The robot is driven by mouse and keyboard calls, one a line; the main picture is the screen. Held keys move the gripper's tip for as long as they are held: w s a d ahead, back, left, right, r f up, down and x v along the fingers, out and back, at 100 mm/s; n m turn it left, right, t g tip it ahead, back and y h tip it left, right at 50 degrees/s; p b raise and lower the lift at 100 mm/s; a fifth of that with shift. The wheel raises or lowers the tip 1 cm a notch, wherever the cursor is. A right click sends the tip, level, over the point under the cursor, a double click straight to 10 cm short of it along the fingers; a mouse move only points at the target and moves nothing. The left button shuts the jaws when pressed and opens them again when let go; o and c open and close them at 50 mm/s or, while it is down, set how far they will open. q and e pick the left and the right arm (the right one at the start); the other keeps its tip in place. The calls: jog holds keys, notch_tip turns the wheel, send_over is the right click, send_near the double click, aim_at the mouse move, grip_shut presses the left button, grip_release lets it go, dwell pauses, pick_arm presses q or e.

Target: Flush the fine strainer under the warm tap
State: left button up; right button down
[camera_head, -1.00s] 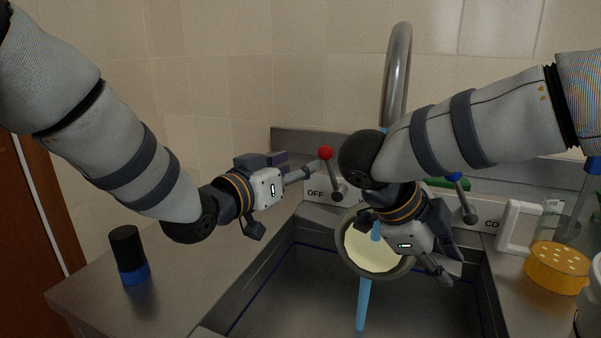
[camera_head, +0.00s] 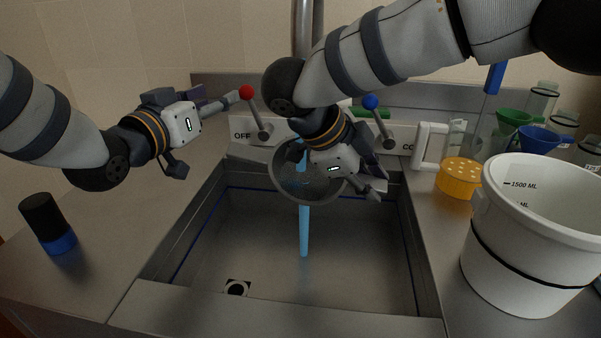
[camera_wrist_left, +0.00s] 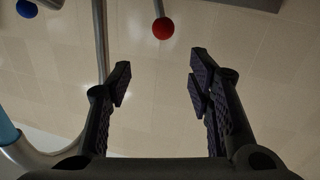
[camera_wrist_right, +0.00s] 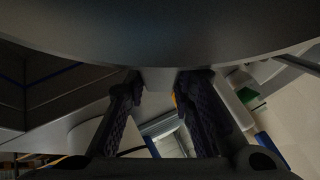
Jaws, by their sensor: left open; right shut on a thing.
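The fine strainer (camera_head: 286,182), a round grey mesh bowl, is over the sink in the head view. My right gripper (camera_head: 372,182) is shut on its handle, which also shows between the fingers in the right wrist view (camera_wrist_right: 158,80). A blue water stream (camera_head: 304,232) shows at the strainer and continues below it into the sink. The tap (camera_head: 305,40) stands behind, its outlet hidden by my right arm. My left gripper (camera_head: 207,132) is open and empty, close beside the red-knobbed lever (camera_head: 246,92). That red knob also shows ahead of the open fingers in the left wrist view (camera_wrist_left: 163,28).
A blue-knobbed lever (camera_head: 370,102) stands right of the tap, behind my right arm. A white bucket (camera_head: 525,265), orange perforated pot (camera_head: 458,178), and green and blue funnels crowd the right counter. A black-and-blue cylinder (camera_head: 48,222) stands left. The sink floor (camera_head: 340,270) is clear.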

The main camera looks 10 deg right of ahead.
pick_arm(q)
jog(key=shift+d, duration=0.1)
jog(key=c, duration=0.6)
jog(key=d+m, duration=0.2)
jog(key=m, duration=0.1)
jog(key=d+m+t, duration=0.1)
jog(key=d+m, duration=0.1)
jog(key=m, duration=0.1)
jog(key=s+d+m, duration=0.1)
jog(key=d+m, duration=0.1)
jog(key=m, duration=0.2)
jog(key=shift+d+r+y, duration=0.3)
jog(key=shift+d+y, duration=0.05)
jog(key=shift+y, duration=0.05)
grip_shut()
jog(key=m, duration=0.2)
send_over(255, 110)
jog(key=s+d, duration=0.2)
jog(key=f, duration=0.1)
jog(key=shift+a+f+t, duration=0.1)
jog(key=shift+a+t, duration=0.1)
jog(key=shift+t, duration=0.1)
